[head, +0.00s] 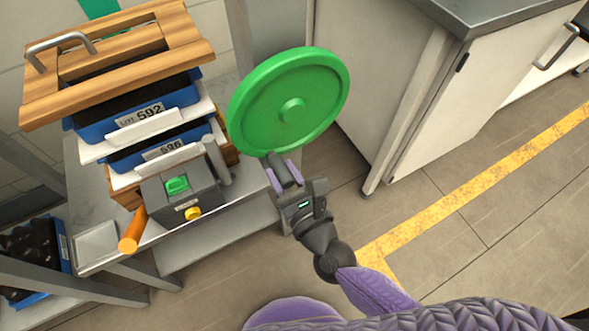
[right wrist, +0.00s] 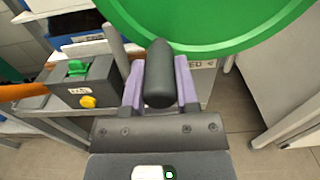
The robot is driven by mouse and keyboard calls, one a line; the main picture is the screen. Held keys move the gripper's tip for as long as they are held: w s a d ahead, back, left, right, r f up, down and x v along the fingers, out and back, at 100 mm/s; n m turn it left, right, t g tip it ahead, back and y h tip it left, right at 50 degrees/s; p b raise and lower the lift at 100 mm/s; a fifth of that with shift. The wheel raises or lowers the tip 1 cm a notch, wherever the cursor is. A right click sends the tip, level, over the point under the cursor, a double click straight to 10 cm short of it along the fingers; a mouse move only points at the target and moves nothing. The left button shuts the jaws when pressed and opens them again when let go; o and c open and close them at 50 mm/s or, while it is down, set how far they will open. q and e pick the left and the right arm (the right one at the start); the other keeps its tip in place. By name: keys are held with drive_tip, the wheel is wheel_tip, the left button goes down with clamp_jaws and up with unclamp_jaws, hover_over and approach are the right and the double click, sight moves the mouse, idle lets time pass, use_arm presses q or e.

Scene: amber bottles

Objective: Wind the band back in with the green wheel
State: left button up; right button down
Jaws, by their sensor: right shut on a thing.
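The large green wheel (head: 292,100) stands tilted beside the stack of trays, its round hub facing me. In the right wrist view its rim (right wrist: 215,35) fills the top. My right gripper (head: 284,174) is at the wheel's lower edge. Its purple fingers are shut on a dark rounded handle (right wrist: 159,78) at the wheel's rim. I cannot make out the band in either view. My left gripper is not in view.
A grey box (head: 180,193) with a green switch and yellow button sits on the bench, an orange handle (head: 132,230) beside it. Blue trays (head: 140,108) under a wooden frame (head: 120,62) stand behind. A white cabinet (head: 440,100) is at right; the floor between is clear.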

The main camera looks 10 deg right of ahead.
drive_tip(key=shift+s+a+r+m, duration=0.2)
drive_tip(key=shift+a+r+m, duration=0.3)
drive_tip(key=shift+m, duration=0.35)
drive_tip(key=shift+s+a+r+m, duration=0.15)
drive_tip(key=shift+a+r+m, duration=0.3)
drive_tip(key=shift+m, duration=0.4)
drive_tip(key=shift+c, duration=1.8)
unclamp_jaws()
drive_tip(key=b+v, duration=0.1)
drive_tip(key=v, duration=0.9)
